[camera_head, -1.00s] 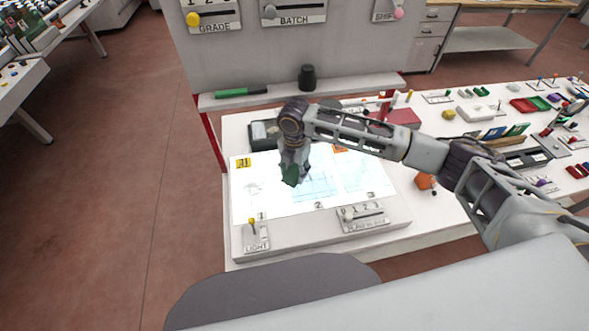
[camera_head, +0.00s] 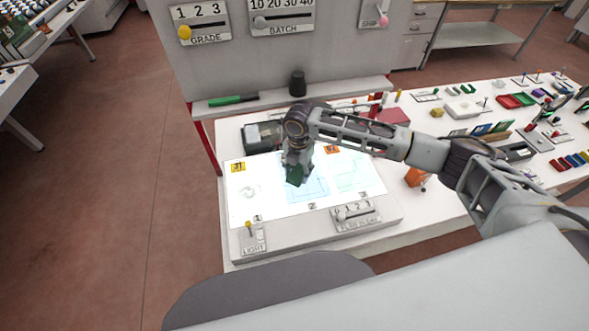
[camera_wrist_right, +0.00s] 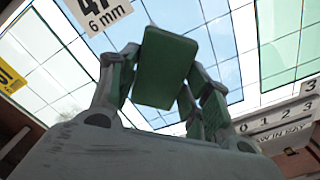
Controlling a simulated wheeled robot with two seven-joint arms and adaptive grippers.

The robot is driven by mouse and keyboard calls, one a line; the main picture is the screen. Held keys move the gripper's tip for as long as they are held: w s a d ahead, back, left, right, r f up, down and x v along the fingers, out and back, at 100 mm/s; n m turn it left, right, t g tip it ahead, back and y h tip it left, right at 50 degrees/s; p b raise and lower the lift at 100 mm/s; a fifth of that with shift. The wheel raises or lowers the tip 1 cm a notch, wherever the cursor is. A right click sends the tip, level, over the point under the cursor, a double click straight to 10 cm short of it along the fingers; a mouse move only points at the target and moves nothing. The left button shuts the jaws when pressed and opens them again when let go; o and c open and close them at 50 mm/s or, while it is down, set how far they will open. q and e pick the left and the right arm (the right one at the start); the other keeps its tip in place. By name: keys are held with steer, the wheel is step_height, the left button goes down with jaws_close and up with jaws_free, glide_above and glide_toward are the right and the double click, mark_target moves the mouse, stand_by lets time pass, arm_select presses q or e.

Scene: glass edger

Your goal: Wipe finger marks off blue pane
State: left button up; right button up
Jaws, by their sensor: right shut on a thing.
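The blue pane (camera_head: 312,193) lies on the bright light table, in the middle place between two other panes. It also shows behind the pad in the wrist view (camera_wrist_right: 222,45). My right gripper (camera_head: 297,172) is over the blue pane's left back part and partly covers it. It is shut on a dark green pad (camera_wrist_right: 165,68), which sits between both fingers in the wrist view. I cannot tell whether the pad touches the glass. Finger marks on the blue pane are not clear at this size. My left gripper is not in view.
The light table (camera_head: 290,235) has a LIGHT lever (camera_head: 250,230) and a numbered slider (camera_head: 355,216) along its front. A dark tray (camera_head: 262,136) stands behind it. A shelf with a green-handled tool (camera_head: 233,100) is behind. An orange object (camera_head: 415,177) is at its right.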

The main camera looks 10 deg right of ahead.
mark_target(289, 174)
steer(key=shift+d, duration=0.1)
stand_by(0.3)
steer(key=shift+d+f+p, duration=0.2)
steer(key=shift+d+p, duration=0.85)
steer(key=shift+d, duration=0.65)
steer(key=shift+r, duration=0.1)
steer(key=shift+a, duration=0.1)
steer(key=shift+s+a+f, duration=0.1)
steer(key=shift+a+f, duration=0.1)
steer(key=shift+a, duration=1.5)
steer(key=shift+a, duration=0.1)
steer(key=shift+a, duration=1.6)
steer(key=shift+r, duration=0.1)
